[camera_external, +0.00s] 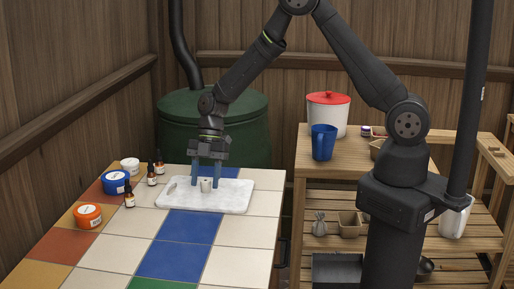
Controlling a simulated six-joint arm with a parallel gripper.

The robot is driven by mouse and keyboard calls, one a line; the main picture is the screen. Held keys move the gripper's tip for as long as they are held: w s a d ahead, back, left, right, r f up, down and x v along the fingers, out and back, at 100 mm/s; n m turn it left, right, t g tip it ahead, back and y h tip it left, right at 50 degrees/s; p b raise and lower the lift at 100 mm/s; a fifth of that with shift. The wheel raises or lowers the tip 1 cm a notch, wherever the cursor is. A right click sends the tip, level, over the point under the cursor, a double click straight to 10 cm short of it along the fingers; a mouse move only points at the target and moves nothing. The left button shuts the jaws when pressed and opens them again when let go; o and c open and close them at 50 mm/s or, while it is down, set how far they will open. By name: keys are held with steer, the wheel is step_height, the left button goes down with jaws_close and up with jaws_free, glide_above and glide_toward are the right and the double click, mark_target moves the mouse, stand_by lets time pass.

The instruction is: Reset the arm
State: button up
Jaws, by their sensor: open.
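My gripper (207,181) points straight down over the white marble board (237,198) on the tiled table. Its two blue fingers are open. A small grey-white cup-like object (206,185) stands on the board between or just behind the fingertips. I cannot tell whether the fingers touch it.
Several small dark bottles (152,175) stand left of the board. A blue tub (116,182), an orange tub (88,216) and a white jar (130,165) sit farther left. A wooden shelf at right holds a blue pitcher (323,142) and a red-lidded container (328,112). The table's front is clear.

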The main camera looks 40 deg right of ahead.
steer(key=v, duration=1.1)
steer(key=x, duration=1.2)
steer(key=shift+d+f, duration=0.15)
steer(key=shift+f, duration=0.1)
steer(key=v, duration=0.5)
steer(key=shift+s+a+r, duration=0.3)
steer(key=shift+a, duration=0.1)
steer(key=w+d+r, duration=0.2)
steer(key=d+r, duration=0.4)
steer(key=d, duration=0.4)
steer(key=w+a+m+t, duration=0.1)
steer(key=w+a+m, duration=0.1)
steer(key=a, duration=1)
steer(key=w+a+m, duration=0.2)
steer(key=a, duration=0.9)
steer(key=s+a+m, duration=0.1)
steer(key=s+a, duration=0.2)
steer(key=a, duration=0.5)
steer(key=s+a+f+m+t, duration=0.1)
steer(key=s+a, duration=0.2)
steer(key=a, duration=0.5)
steer(key=s+a+f+m+y, duration=0.1)
steer(key=s+a, duration=0.3)
steer(key=a, duration=0.3)
steer(key=shift+a+t, duration=0.4)
steer(key=shift+o, duration=0.3)
